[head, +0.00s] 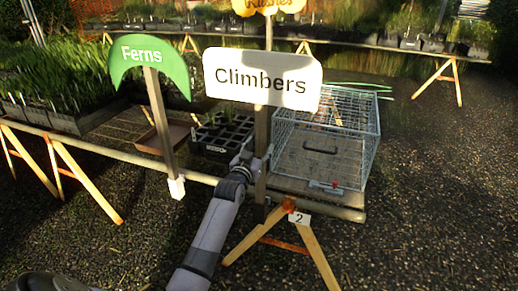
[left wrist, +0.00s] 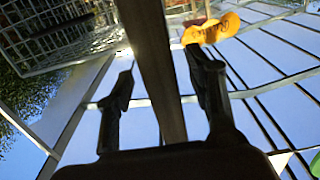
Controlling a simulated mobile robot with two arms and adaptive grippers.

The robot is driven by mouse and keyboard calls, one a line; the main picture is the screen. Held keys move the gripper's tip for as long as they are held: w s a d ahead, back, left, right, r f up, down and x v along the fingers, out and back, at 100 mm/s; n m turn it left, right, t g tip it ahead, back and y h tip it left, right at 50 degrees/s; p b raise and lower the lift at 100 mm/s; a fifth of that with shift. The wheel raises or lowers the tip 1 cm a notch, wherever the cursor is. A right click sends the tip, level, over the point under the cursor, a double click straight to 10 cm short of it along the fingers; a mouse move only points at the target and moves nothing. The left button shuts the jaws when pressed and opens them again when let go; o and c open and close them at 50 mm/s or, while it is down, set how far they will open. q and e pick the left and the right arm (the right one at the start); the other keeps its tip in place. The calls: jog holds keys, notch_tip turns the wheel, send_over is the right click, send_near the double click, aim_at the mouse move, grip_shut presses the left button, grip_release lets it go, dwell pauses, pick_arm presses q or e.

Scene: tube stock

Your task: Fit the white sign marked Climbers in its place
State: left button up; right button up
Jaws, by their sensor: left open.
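The white sign marked Climbers (head: 262,79) stands upright on a brown wooden post (head: 261,135) at the bench's front edge in the head view. The post's foot is low beside the trestle top; I cannot tell whether it sits in a holder. My left gripper (head: 257,160) is at the post, below the board. In the left wrist view, the open fingers of my left gripper (left wrist: 164,85) lie on either side of the post (left wrist: 150,40), with visible gaps. A white tag marked 2 (head: 299,219) is on the trestle. My right gripper is not in view.
A green Ferns sign (head: 150,58) stands to the left, its post in a white holder (head: 176,187). A wire cage (head: 367,140) stands close right of the Climbers post. A black tray (head: 216,142) is behind. The gravel floor in front is clear.

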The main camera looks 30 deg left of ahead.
pick_arm(q)
jog(key=shift+f, duration=0.15)
jog(key=v, duration=1.2)
